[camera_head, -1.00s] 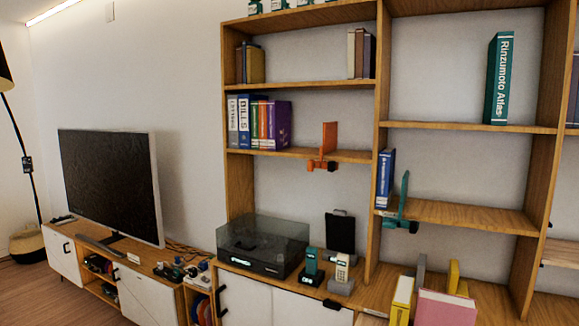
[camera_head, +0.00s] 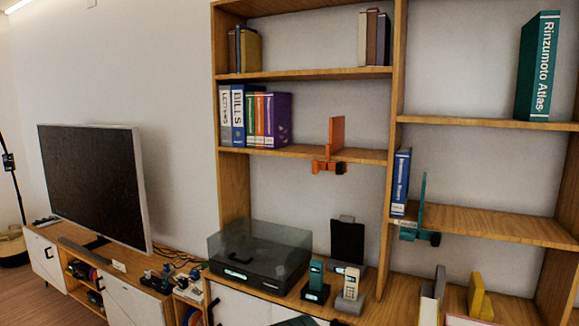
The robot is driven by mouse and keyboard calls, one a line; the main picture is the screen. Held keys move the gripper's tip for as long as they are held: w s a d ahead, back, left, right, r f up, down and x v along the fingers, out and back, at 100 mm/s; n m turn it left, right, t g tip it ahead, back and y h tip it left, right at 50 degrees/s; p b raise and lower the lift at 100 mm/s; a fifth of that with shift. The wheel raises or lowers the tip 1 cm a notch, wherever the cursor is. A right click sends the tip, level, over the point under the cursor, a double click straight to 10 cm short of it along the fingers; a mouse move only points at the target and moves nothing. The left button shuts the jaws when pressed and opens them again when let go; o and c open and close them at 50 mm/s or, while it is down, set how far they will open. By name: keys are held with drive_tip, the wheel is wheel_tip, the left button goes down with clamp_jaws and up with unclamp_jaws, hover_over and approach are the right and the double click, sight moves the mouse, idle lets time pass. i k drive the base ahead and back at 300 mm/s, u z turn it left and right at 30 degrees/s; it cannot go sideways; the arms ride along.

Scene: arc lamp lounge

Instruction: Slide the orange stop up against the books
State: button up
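The orange stop (camera_head: 337,135) stands upright on the middle-left shelf (camera_head: 362,154), with its clamp and dark knob hanging at the shelf's front edge. The books (camera_head: 277,121) stand upright in a row at the left end of the same shelf: a white one, a blue one, thin green and orange ones and a purple one at the right. A clear gap of bare shelf lies between the purple book and the orange stop. My gripper is not clearly in view.
A teal stop (camera_head: 422,205) sits on the lower right shelf beside a blue book (camera_head: 400,182). Below stand a turntable (camera_head: 259,257) with a clear cover, and phones (camera_head: 349,284) on the cabinet top. A television (camera_head: 92,186) stands at the left.

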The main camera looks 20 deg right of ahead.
sight(337, 131)
drive_tip(key=z, duration=0.25)
drive_tip(key=i, duration=0.6)
drive_tip(key=z, duration=0.85)
drive_tip(key=i, duration=0.45)
drive_tip(key=z, duration=0.5)
